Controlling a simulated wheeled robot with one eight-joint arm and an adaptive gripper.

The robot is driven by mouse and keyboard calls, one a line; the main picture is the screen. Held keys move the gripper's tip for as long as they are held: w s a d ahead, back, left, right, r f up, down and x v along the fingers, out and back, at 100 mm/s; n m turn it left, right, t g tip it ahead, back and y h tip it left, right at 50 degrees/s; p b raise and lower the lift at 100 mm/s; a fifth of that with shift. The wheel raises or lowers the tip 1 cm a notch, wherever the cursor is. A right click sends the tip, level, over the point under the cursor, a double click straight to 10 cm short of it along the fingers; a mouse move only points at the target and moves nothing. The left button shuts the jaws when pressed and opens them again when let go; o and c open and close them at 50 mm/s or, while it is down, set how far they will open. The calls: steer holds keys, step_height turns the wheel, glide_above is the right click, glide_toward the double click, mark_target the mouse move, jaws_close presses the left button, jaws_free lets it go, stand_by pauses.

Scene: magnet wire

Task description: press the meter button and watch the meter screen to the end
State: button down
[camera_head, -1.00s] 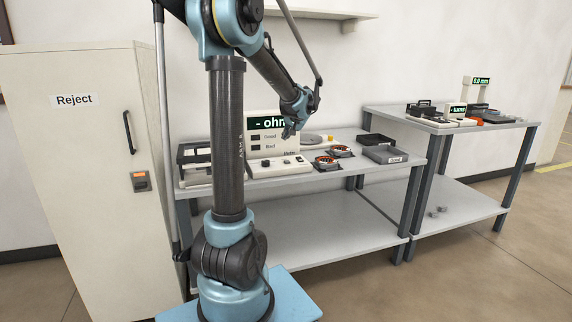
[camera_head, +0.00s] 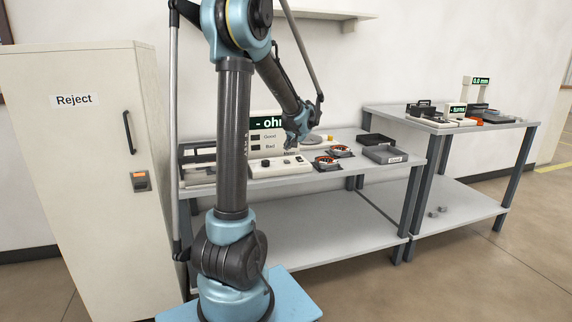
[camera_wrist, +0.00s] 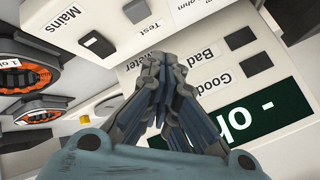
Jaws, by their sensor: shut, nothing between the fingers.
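The pale meter (camera_head: 288,145) stands on the near bench, partly hidden by my arm. Dark Good (camera_wrist: 256,64) and Bad (camera_wrist: 240,38) indicators sit beside the screen. The sloping console has a dark button (camera_wrist: 138,10) near the word "test" and a dark switch (camera_wrist: 97,43) near "Mains". My gripper (camera_wrist: 160,62) is shut and empty, its fingertips in front of the meter near the "Meter" label. I cannot tell whether they touch.
Two orange-ringed coils (camera_head: 326,161) (camera_head: 341,151) sit right of the console. A grey tray (camera_head: 384,155) stands at the bench's right end. The Reject cabinet (camera_head: 85,180) is at left, and a second bench (camera_head: 450,116) with instruments is at right.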

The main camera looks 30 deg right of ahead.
mark_target(289, 161)
steer(key=shift+f, duration=1.95)
steer(key=shift+f, duration=0.8)
stand_by(0.8)
steer(key=shift+r, duration=0.85)
steer(key=shift+r, duration=0.15)
steer(key=shift+r, duration=2.4)
